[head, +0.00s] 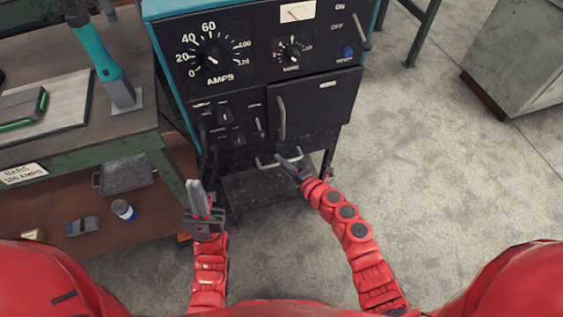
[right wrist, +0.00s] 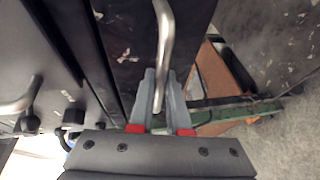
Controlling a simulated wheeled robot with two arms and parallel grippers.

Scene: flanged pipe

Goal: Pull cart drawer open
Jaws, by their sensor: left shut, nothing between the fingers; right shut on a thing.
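The cart drawer is a dark front (right wrist: 125,60) low under the welding machine, with a curved metal handle (right wrist: 165,35). In the head view this handle (head: 264,164) shows just below the machine. My right gripper (head: 290,165) is shut on the handle; in the right wrist view its grey fingers (right wrist: 160,90) lie on both sides of the bar. How far the drawer stands out is hard to tell. My left gripper (head: 198,192) is shut and empty, left of the cart and in front of the bench, apart from the handle.
The black-fronted welding machine (head: 265,60) stands above the drawer, with a door handle (head: 281,118) and knobs. A bench (head: 70,150) with a teal-handled tool (head: 92,50) stands left. A grey-green cabinet (head: 525,55) stands right. The floor (head: 430,180) right of the cart is clear.

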